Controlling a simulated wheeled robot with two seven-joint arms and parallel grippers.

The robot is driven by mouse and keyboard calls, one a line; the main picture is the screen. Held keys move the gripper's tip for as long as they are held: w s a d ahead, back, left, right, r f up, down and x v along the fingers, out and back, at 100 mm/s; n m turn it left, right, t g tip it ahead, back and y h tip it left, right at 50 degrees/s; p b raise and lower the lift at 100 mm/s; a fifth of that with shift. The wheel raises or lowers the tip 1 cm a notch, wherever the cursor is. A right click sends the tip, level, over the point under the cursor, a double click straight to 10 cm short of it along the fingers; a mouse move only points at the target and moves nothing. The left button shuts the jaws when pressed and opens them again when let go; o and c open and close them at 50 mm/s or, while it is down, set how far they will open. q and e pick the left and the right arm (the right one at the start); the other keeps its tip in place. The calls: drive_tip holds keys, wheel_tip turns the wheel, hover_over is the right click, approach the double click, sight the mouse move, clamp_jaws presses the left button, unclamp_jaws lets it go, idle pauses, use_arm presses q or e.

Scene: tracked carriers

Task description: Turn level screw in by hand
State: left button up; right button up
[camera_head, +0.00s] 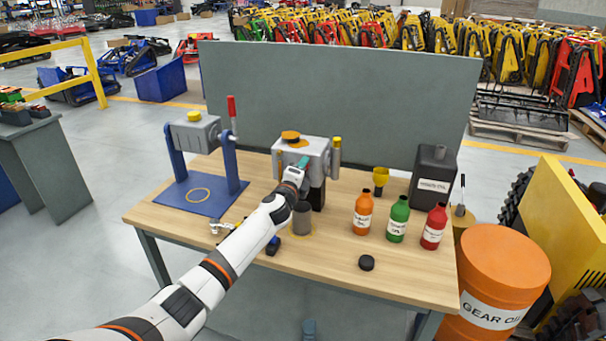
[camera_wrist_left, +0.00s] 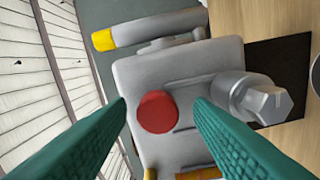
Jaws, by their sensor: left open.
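A grey gearbox housing (camera_head: 318,151) with an orange-yellow cap on top stands on a dark support on the workbench. The left wrist view shows its grey face (camera_wrist_left: 190,75) close up, with a round red plug (camera_wrist_left: 157,112) and a hex-headed fitting (camera_wrist_left: 268,104) sticking out to the right. I cannot tell which of these is the level screw. My left gripper (camera_head: 302,162) is at the front of the housing; its teal fingers (camera_wrist_left: 160,115) are open and apart, with the red plug seen between them and nothing held. My right gripper is not in view.
The bench (camera_head: 350,280) also holds a blue stand (camera_head: 200,195) with a second grey unit, a grey cup (camera_head: 302,218), orange (camera_head: 362,212), green (camera_head: 398,220) and red (camera_head: 433,228) bottles, a black canister (camera_head: 433,175) and a black cap (camera_head: 366,263). An orange drum (camera_head: 505,265) stands right.

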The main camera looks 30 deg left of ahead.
use_arm(q)
drive_tip(key=n, duration=0.8)
drive_tip(key=shift+r, duration=0.1)
drive_tip(key=n, duration=0.3)
drive_tip(key=shift+p, duration=0.4)
drive_tip(key=n+p, duration=0.1)
drive_tip(key=n, duration=0.5)
drive_tip(key=shift+r, duration=0.15)
drive_tip(key=n, duration=0.3)
drive_tip(key=shift+n+p, duration=0.3)
